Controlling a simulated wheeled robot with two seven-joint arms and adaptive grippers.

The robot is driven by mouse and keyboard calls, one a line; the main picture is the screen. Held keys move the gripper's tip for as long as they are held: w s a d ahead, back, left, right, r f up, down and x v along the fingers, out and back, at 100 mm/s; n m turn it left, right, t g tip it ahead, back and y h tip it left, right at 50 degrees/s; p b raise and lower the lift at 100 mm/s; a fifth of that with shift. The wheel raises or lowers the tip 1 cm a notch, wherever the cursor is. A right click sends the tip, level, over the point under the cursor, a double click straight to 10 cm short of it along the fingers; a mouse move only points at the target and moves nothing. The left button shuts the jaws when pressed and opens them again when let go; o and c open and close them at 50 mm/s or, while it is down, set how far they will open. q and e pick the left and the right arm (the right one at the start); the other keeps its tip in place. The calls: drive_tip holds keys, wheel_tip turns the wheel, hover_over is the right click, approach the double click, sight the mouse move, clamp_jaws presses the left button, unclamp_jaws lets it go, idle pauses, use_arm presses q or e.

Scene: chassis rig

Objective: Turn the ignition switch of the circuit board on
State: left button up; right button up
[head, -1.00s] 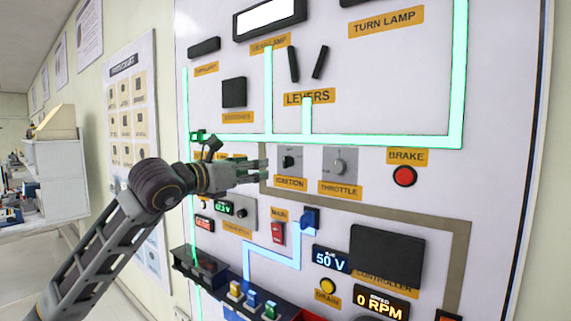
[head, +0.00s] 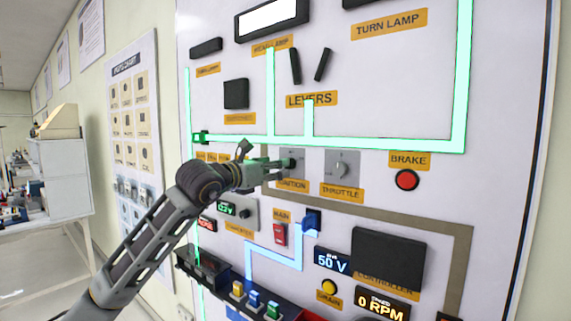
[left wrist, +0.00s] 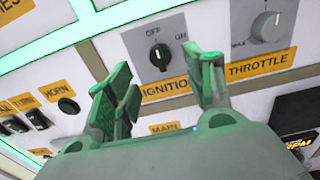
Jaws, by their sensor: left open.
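The ignition switch is a dark round knob on a grey plate, above an orange IGNITION label. In the left wrist view the ignition switch (left wrist: 159,55) shows OFF and ON marks, and its pointer stands near upright, toward OFF. My left gripper (left wrist: 165,68) is open and empty, with one finger to each side of the knob in that view. In the head view my left gripper (head: 288,163) is at the ignition plate and partly covers the switch (head: 295,160). I cannot tell whether the fingers touch the knob. My right gripper is not in view.
The throttle knob (head: 341,169) sits just right of the ignition plate, with the red brake button (head: 406,180) beyond. The red main switch (head: 280,234) and blue connector (head: 312,222) are below. The levers (head: 321,64) stick out above.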

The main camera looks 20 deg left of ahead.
use_arm(q)
drive_tip(key=p+x, duration=0.1)
drive_tip(key=x, duration=0.5)
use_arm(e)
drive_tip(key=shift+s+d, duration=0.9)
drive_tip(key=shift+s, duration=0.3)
use_arm(q)
drive_tip(key=c, duration=1.1)
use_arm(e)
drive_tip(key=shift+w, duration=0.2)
